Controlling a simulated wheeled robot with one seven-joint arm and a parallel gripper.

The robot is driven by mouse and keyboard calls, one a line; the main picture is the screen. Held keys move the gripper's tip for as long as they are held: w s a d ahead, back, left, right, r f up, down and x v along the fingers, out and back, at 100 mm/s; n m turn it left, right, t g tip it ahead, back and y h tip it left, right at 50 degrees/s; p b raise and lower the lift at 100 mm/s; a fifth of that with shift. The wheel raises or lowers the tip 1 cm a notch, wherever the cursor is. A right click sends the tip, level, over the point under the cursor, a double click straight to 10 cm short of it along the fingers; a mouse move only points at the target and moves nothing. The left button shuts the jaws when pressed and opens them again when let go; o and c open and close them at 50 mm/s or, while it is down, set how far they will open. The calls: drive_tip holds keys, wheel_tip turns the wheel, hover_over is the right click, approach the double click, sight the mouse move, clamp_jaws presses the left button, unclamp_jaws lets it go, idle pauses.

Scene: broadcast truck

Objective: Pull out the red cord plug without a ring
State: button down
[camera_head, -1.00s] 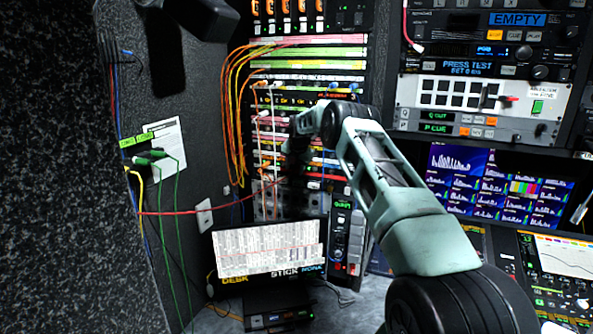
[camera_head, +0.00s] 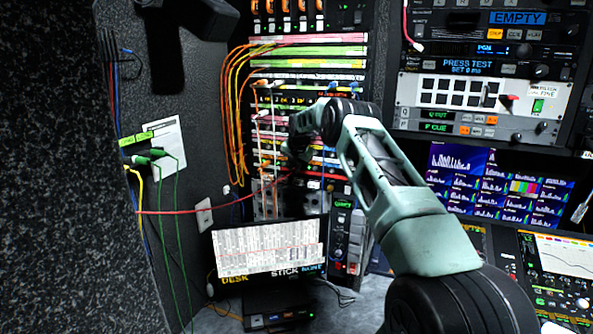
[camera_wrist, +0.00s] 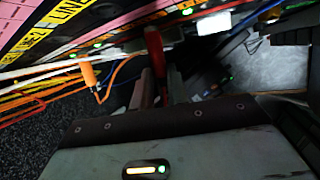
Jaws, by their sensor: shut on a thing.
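In the wrist view, a red plug (camera_wrist: 154,48) shows at the panel edge, between the fingers of my gripper (camera_wrist: 158,88). The gripper is shut on this red plug. No ring can be made out on it, though its lower part is hidden by the fingers. In the head view my gripper (camera_head: 293,157) is a dark shape against the patch rack (camera_head: 262,190), and the plug cannot be made out there. A red cord (camera_head: 165,212) runs from the left wall toward the rack, passing behind or below the gripper.
An orange plug (camera_wrist: 89,75) with an orange cord hangs left of the red plug. A white plug (camera_wrist: 213,25) is to its right. Orange and yellow cords (camera_head: 232,110) loop along the rack's left side. A monitor (camera_head: 268,247) stands below.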

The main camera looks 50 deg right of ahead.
drive_tip(key=shift+s+a+b, duration=0.3)
drive_tip(key=shift+a+b, duration=0.4)
drive_tip(key=shift+s+a+b, duration=0.3)
drive_tip(key=shift+a+b, duration=0.4)
idle(0.9)
drive_tip(key=shift+s+a+b, duration=0.3)
drive_tip(key=shift+a+b, duration=0.25)
drive_tip(key=shift+a, duration=0.2)
drive_tip(key=shift+s+a+b, duration=0.3)
drive_tip(key=shift+a+b, duration=0.25)
drive_tip(key=shift+a, duration=0.15)
drive_tip(key=shift+s+a+b, duration=0.3)
drive_tip(key=shift+a+b, duration=0.1)
drive_tip(key=shift+a, duration=0.35)
drive_tip(key=shift+s+a+b, duration=0.25)
drive_tip(key=shift+a+b, duration=0.15)
drive_tip(key=shift+a, duration=0.3)
drive_tip(key=shift+a, duration=0.1)
